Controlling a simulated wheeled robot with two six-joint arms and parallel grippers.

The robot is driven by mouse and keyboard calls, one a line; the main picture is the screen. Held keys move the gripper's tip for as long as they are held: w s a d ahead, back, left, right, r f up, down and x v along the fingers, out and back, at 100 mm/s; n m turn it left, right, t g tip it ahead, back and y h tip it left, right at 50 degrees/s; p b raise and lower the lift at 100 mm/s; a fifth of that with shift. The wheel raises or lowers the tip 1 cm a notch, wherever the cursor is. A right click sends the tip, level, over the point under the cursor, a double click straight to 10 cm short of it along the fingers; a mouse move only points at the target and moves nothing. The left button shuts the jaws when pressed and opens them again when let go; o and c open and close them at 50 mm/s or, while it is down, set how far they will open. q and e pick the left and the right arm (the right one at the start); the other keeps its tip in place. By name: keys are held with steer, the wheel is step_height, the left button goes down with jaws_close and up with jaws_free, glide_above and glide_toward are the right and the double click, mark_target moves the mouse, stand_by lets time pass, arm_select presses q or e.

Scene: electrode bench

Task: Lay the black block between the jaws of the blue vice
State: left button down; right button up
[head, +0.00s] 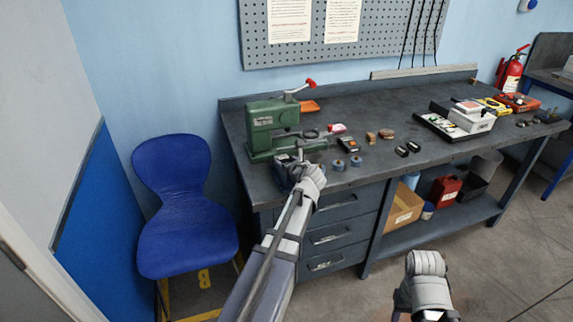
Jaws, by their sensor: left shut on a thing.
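My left gripper (301,162) reaches over the front left edge of the workbench. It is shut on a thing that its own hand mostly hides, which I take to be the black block. The dark blue vice (281,171) stands at the bench edge right beside and partly behind this gripper. Its jaws are largely covered, so I cannot tell whether the block touches them. My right gripper (427,265) is low in front of the bench, away from everything, and its fingers cannot be made out.
A green press (268,125) with a red-knobbed lever stands behind the vice on the workbench (385,98). Small blue cylinders (338,165), brown pieces and dark blocks lie to the right. A white box (472,117) is farther right. A blue chair (185,205) stands left.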

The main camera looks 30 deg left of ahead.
arm_select(q)
steer(key=shift+f, duration=0.15)
steer(key=shift+c, duration=0.6)
jaws_free()
steer(key=shift+s+d+r, duration=0.2)
steer(key=shift+r, duration=0.15)
steer(key=p+v, duration=0.4)
steer(key=v, duration=0.7)
steer(key=shift+s+d+r+p, duration=0.1)
steer(key=shift+d+p, duration=0.15)
steer(key=shift+p, duration=0.05)
